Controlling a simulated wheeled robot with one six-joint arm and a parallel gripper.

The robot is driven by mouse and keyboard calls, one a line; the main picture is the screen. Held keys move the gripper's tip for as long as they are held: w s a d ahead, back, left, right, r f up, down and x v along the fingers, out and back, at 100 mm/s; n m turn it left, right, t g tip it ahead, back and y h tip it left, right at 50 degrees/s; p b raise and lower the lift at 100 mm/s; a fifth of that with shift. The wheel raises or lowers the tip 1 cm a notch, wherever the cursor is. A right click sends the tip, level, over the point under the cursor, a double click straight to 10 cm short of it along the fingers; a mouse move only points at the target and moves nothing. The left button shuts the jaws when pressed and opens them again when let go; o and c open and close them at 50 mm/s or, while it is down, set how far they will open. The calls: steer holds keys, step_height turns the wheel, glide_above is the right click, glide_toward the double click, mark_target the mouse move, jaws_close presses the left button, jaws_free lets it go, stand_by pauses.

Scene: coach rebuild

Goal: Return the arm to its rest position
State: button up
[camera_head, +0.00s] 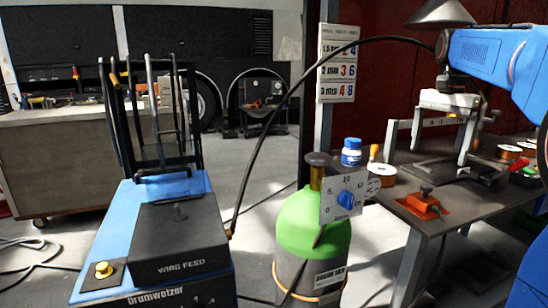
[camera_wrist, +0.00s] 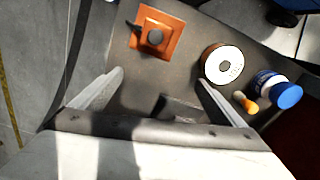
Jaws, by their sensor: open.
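My gripper (camera_head: 436,148) hangs from my blue arm above the workbench (camera_head: 432,219) at the right of the head view. In the wrist view my gripper (camera_wrist: 160,77) shows two pale fingers spread wide with nothing between them. Below them is the grey bench top (camera_wrist: 185,40). An orange block with a dark knob (camera_wrist: 143,22) lies beyond the fingertips, and it also shows in the head view (camera_head: 418,208). My arm is bent and partly cut off by the right picture edge.
A wire spool (camera_wrist: 209,65), a blue-capped bottle (camera_wrist: 288,96) and a yellow-orange handle (camera_wrist: 249,105) stand near the right finger. A green gas cylinder (camera_head: 310,222) stands before the bench. A blue wire-feed welder (camera_head: 115,232) is at left. Open floor lies between them.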

steer(key=s+a+f+n, duration=0.1)
steer(key=s+a+f, duration=0.1)
steer(key=s+a, duration=0.1)
steer(key=s+a+f+n+t, duration=0.1)
steer(key=s+a+f+n, duration=0.1)
steer(key=s, duration=0.4)
steer(key=s+a+f+n+t, duration=0.1)
steer(key=s+a+f+n, duration=0.1)
steer(key=s+a+f, duration=0.2)
steer(key=shift+s+a, duration=0.2)
steer(key=shift+s, duration=0.2)
steer(key=s+a+f+n+t, duration=0.1)
steer(key=s+a+f+n, duration=0.2)
steer(key=s+f, duration=0.5)
steer(key=s+a+f+n+t, duration=0.1)
steer(key=s+a+f+n, duration=0.2)
steer(key=s+f, duration=0.5)
step_height(320, 180, down, 2)
steer(key=shift+t, duration=0.4)
